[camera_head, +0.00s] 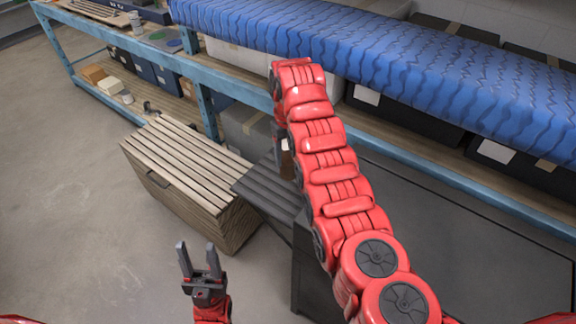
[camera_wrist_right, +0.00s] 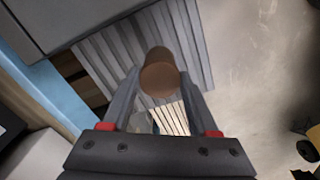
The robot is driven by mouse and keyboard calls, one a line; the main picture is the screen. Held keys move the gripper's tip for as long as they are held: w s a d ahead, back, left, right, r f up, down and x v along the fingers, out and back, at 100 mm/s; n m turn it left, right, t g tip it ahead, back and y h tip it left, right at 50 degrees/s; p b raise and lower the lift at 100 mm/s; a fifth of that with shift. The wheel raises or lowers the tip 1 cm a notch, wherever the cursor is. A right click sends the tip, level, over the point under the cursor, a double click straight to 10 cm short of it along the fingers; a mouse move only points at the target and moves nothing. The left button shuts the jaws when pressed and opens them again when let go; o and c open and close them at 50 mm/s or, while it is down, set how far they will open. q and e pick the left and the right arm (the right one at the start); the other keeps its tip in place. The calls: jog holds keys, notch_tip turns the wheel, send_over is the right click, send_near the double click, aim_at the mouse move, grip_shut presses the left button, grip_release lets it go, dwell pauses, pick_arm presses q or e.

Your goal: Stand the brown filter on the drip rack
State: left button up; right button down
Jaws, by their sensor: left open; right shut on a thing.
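The brown filter (camera_wrist_right: 160,75) is a short cylinder with a flat round end, held between the two fingers of my right gripper (camera_wrist_right: 157,88) in the right wrist view. In the head view a small brown part of the filter (camera_head: 287,165) shows beside my red right arm, which hides most of that gripper. The drip rack, a dark grey slatted surface (camera_head: 262,187), lies just left of the filter there. Its grey slats (camera_wrist_right: 105,60) also show behind the filter in the wrist view. I cannot tell whether the filter touches it. My left gripper (camera_head: 198,252) is open and empty over the floor.
A wooden slatted chest (camera_head: 180,160) stands left of the rack. A dark cabinet top (camera_head: 440,240) lies to the right. Behind runs a blue-framed bench (camera_head: 200,68) with boxes on its lower shelf and a long blue ribbed roll (camera_head: 380,45). Floor at left is clear.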

aim_at(288, 173)
notch_tip(288, 173, down, 6)
jog(key=shift+w+f+p, duration=0.1)
jog(key=shift+p, duration=0.8)
jog(key=shift+f, duration=0.75)
jog(key=shift+f, duration=0.15)
jog(key=shift+c, duration=0.8)
grip_release()
